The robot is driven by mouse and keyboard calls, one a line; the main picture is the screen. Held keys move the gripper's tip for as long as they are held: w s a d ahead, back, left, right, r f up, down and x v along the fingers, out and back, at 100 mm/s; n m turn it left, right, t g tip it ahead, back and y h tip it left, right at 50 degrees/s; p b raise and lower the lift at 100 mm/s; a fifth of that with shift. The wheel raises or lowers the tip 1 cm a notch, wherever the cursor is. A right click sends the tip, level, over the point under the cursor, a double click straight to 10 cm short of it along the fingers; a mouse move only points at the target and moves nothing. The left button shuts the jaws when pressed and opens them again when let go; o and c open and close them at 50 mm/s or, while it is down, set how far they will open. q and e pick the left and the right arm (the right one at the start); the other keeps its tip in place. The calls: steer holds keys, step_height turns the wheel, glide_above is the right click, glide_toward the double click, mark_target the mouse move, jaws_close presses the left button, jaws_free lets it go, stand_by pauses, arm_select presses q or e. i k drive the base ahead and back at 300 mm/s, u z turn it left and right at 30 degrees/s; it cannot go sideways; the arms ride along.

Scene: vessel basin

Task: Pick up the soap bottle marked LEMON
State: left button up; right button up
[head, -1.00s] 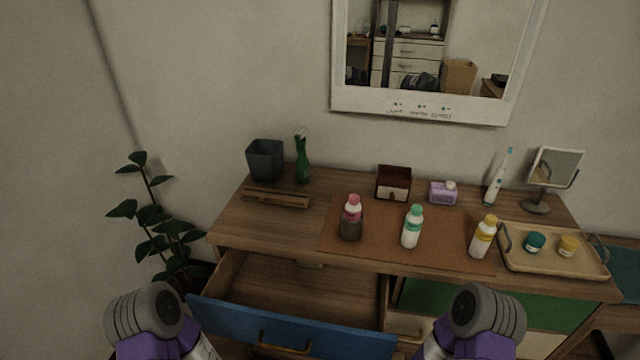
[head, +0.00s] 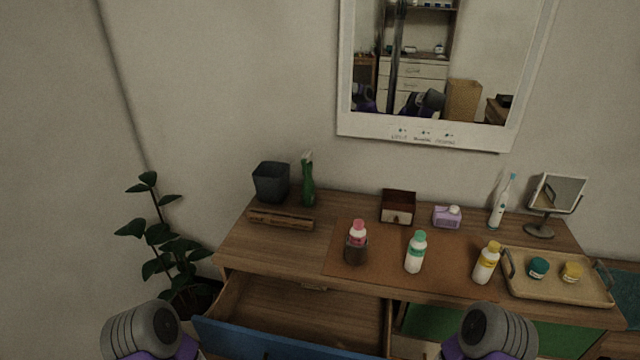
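Three bottles stand upright on the brown mat (head: 392,287) on the dresser top. One has a pink cap (head: 358,226) and its lower part is inside a dark brown holder (head: 356,251). One is white with a green cap and green band (head: 416,252). One is white with a yellow cap and yellow band (head: 486,263). Any lettering on them is too small to read, so I cannot tell from print which is LEMON. Neither gripper is in view; only rounded grey and purple parts of my arms show at the bottom, apart from the bottles.
A wooden tray (head: 553,289) with two small jars is right of the yellow-capped bottle. A blue-fronted drawer (head: 270,341) stands open at front left.

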mark_target(489, 257)
steer(key=z, duration=3)
steer(key=i, duration=1.1)
steer(key=u, duration=2.05)
